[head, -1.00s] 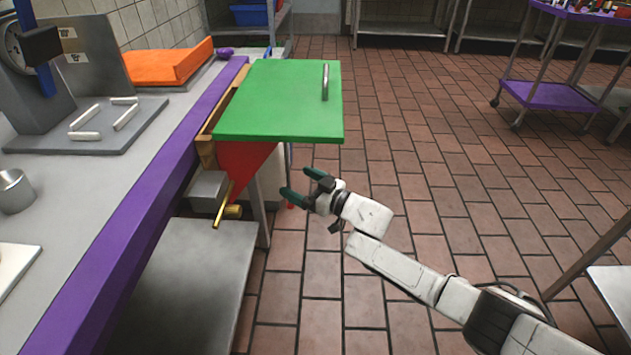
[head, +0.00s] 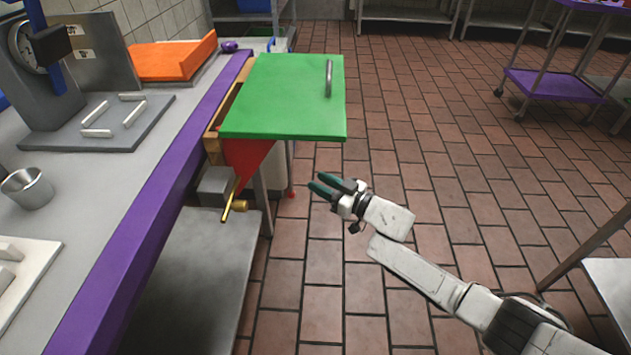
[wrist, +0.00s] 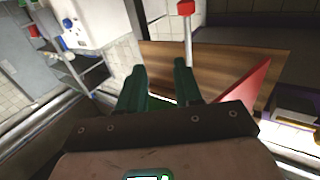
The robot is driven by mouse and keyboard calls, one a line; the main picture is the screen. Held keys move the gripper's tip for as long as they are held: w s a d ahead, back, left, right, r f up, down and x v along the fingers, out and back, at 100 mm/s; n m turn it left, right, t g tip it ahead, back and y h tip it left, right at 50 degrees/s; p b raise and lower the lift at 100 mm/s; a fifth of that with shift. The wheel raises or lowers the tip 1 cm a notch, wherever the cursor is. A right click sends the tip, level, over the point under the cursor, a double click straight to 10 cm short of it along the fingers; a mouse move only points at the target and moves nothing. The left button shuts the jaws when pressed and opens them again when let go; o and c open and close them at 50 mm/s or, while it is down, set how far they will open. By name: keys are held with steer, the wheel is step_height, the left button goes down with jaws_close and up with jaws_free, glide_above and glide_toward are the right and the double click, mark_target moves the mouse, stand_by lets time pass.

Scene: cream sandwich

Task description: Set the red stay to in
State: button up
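The red stay (head: 250,158) is a red triangular panel standing out from the counter side under the green leaf (head: 285,97). The leaf lies about level beyond the counter edge. In the wrist view the stay (wrist: 242,85) shows as a red wedge right of my fingers, beside a brown wooden surface (wrist: 220,64). My gripper (head: 324,185) has dark green fingers and is right of and below the stay, apart from it. In the wrist view my gripper (wrist: 163,85) is open with nothing between its fingers. The stay's upper edge is hidden by the leaf.
A brass rod (head: 229,203) with a knob and a grey box (head: 214,186) sit below the stay. A metal shelf (head: 190,285) lies under the purple-edged counter (head: 150,215).

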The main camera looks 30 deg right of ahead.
steer(key=s+d+p, duration=0.1)
steer(key=s+p, duration=0.9)
steer(key=s, duration=0.1)
steer(key=shift+d, duration=0.35)
stand_by(0.5)
steer(key=shift+s+p, duration=0.1)
steer(key=shift+p, duration=0.25)
